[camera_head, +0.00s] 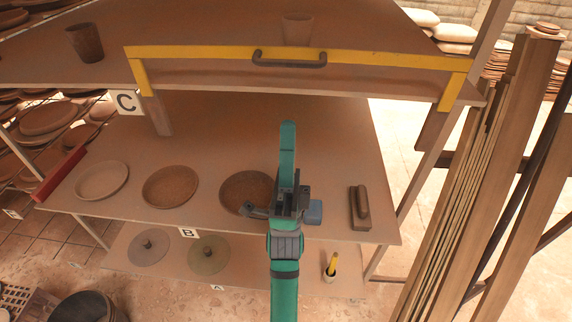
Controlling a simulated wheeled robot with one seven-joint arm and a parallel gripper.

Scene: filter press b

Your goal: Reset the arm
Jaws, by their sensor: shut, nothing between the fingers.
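My green arm rises from the bottom middle of the head view, in front of the shelves. Past a grey joint is a dark wrist mechanism, and from it my gripper (288,128) points up and away, its long green fingers together with nothing between them. It appears over the middle shelf (330,130), below the yellow-edged upper shelf. I cannot tell its exact height. The arm hides part of a brown dish (240,190) on the middle shelf. The dish looks separate from the gripper.
The upper shelf has a yellow frame with a dark handle (290,59) and cups. Round dishes (171,187), a wooden block (361,208) and a blue-grey block (313,213) sit on the middle shelf. Lids (209,254) lie lower. Upright planks (480,180) stand right.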

